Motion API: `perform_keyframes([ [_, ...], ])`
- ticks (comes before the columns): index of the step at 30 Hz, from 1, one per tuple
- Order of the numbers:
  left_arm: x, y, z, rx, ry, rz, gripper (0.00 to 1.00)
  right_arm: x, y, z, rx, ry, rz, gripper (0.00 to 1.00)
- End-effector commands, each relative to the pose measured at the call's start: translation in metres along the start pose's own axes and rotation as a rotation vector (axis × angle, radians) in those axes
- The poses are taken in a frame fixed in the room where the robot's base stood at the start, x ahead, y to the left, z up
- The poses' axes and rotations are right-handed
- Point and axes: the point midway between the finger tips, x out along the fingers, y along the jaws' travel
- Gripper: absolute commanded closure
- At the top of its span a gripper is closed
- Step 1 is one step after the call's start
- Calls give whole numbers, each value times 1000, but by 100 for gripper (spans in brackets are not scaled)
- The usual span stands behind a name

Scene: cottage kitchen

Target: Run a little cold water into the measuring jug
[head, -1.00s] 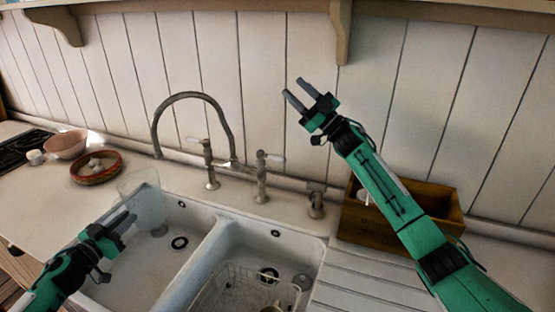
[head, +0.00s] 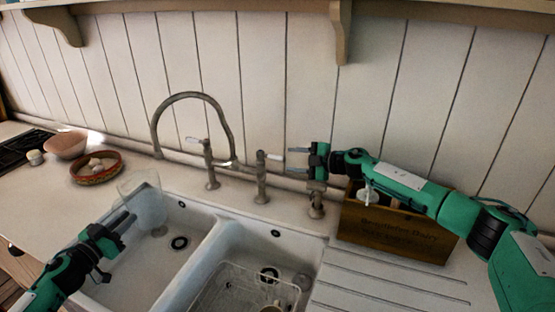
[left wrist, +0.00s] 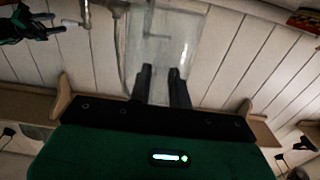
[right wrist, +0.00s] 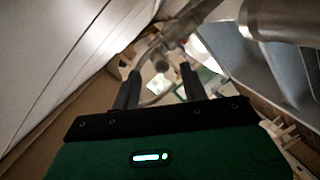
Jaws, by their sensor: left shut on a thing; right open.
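The clear measuring jug (head: 150,205) is over the left basin, roughly upright, with no water seen in it. My left gripper (head: 128,217) is shut on its side; the jug also shows between the fingers in the left wrist view (left wrist: 165,45). The tap has a left lever (head: 194,140) and a right lever (head: 275,157). My right gripper (head: 292,159) is open, pointing left, just right of the right lever.
A wire rack (head: 235,285) with dishes sits in the right basin. A wooden box (head: 390,238) stands behind the drainer, below my right arm. A bowl of eggs (head: 85,178) and a pink bowl (head: 66,146) are on the left counter. The left basin looks clear.

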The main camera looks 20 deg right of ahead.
Motion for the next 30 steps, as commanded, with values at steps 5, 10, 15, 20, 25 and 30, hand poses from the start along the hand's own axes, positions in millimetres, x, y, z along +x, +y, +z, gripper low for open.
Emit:
perform_keyframes([
  [5, 0, 0, -1, 0, 1, 0, 100, 27, 0, -2, 2, 3, 0, 56],
  [10, 0, 0, -1, 0, 1, 0, 100, 49, 0, -2, 1, 3, 0, 56],
  [15, 0, 0, -1, 0, 1, 0, 100, 62, 0, -1, 2, 2, 0, 56],
  [20, 0, 0, -1, 0, 1, 0, 100, 66, 0, -1, 2, 2, 0, 56],
  [25, 0, 0, -1, 0, 1, 0, 100, 66, 0, -1, 2, 2, 1, 56],
  [30, 0, 0, -1, 0, 1, 0, 100, 66, 0, -1, 2, 2, 1, 83],
])
